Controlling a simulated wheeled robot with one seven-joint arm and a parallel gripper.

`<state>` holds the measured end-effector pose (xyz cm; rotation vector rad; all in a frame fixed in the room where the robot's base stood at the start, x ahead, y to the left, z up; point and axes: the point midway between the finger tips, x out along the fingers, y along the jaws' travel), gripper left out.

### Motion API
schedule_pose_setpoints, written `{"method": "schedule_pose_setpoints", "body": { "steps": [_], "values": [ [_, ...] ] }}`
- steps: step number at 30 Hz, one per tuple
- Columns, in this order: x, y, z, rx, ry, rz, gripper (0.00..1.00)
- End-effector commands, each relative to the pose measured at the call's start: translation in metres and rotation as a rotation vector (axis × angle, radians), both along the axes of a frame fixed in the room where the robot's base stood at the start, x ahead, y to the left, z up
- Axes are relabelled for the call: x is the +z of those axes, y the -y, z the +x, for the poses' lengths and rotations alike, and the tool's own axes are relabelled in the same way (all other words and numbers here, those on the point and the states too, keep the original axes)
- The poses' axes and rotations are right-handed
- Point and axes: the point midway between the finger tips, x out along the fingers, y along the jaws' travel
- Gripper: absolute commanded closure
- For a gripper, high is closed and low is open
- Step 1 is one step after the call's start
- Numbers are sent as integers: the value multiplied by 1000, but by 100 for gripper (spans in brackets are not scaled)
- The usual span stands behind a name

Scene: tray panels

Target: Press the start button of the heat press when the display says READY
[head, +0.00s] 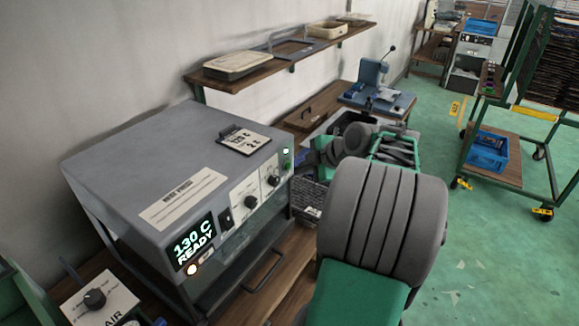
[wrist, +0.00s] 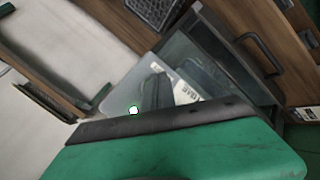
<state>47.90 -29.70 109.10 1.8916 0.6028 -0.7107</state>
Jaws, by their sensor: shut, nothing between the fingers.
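The heat press (head: 135,150) is a grey box at the left of the head view. Its display (head: 194,243) reads "130 C READY". A small green-lit round button (head: 286,152) sits at the far right end of its front panel. It shows as a bright green-white spot in the wrist view (wrist: 133,110). My gripper (head: 304,160) is shut and empty, with its dark tips close to the panel's right end beside this button. Whether they touch the panel I cannot tell. A pale round lamp or button (head: 192,269) is lit below the display.
Knobs (head: 250,202) and a switch sit along the panel between the display and the green-lit button. A bar handle (head: 263,272) sticks out below the panel. A wall shelf (head: 290,62) with trays is behind. A green cart (head: 510,165) stands right on open floor.

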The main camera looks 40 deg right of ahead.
Motion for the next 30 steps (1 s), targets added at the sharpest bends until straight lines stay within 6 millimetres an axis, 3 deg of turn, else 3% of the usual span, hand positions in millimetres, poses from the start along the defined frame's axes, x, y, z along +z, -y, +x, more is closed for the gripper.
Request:
{"method": "schedule_pose_setpoints", "body": {
  "steps": [30],
  "values": [
    [0, -4, 12, 0, 0, 0, 100]
  ]
}}
